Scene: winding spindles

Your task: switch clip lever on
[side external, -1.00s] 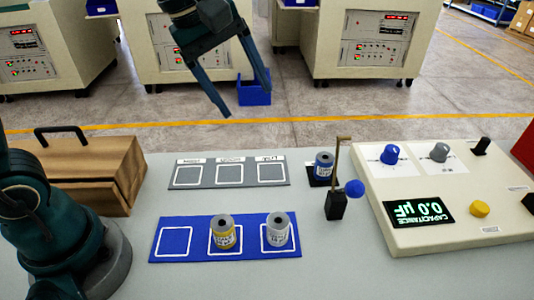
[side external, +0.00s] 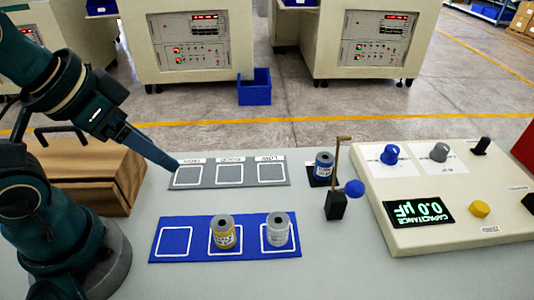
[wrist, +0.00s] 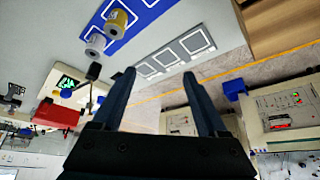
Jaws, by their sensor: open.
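The clip lever stands right of the middle in the side view, with a black base (side external: 336,206), a thin upright brass-coloured arm (side external: 338,160) and a blue ball knob (side external: 355,188) on its right side. A blue-labelled spool (side external: 323,166) stands on a black pad just behind and left of it. My gripper (side external: 174,166) is over the left end of the grey tray, well left of the lever; its fingers overlap in this view. In the wrist view the gripper (wrist: 161,92) is open, with nothing between its fingers.
The grey tray (side external: 243,183) has empty squares. The blue tray (side external: 200,258) holds a yellow spool (side external: 222,236) and a white spool (side external: 277,232). A wooden box (side external: 105,180) is at left. The capacitance panel (side external: 420,228), reading 0.0 µF, is at right.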

